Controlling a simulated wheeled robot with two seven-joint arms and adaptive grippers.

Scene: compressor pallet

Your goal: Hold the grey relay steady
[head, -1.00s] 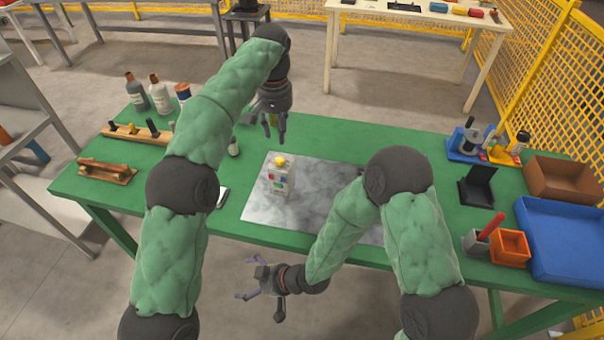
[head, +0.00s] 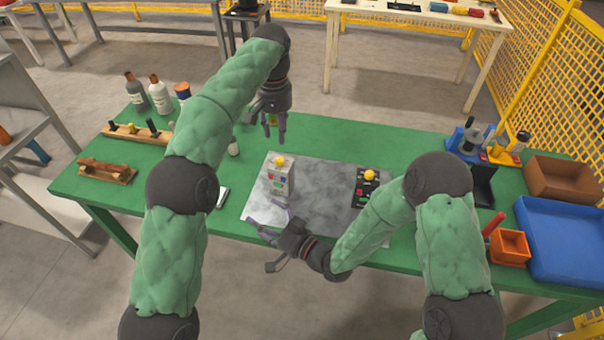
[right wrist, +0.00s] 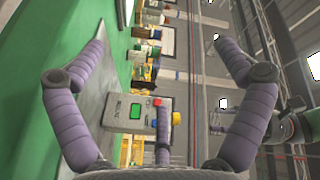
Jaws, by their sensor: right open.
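The grey relay (head: 277,182), a box with a yellow knob on top and small coloured buttons, stands upright on the grey marbled mat (head: 318,202). In the right wrist view the relay (right wrist: 120,119) shows sideways between my fingers, with a green screen and a red button. My right gripper (head: 267,216) is open in front of the relay, over the mat's front edge, and appears apart from it.
A black relay (head: 362,190) with a yellow knob stands on the mat's right, partly behind my right arm. Bottles (head: 160,94) and a wooden rack (head: 136,133) stand left on the green table (head: 330,135). A blue tray (head: 565,235) and orange bin (head: 510,248) are right.

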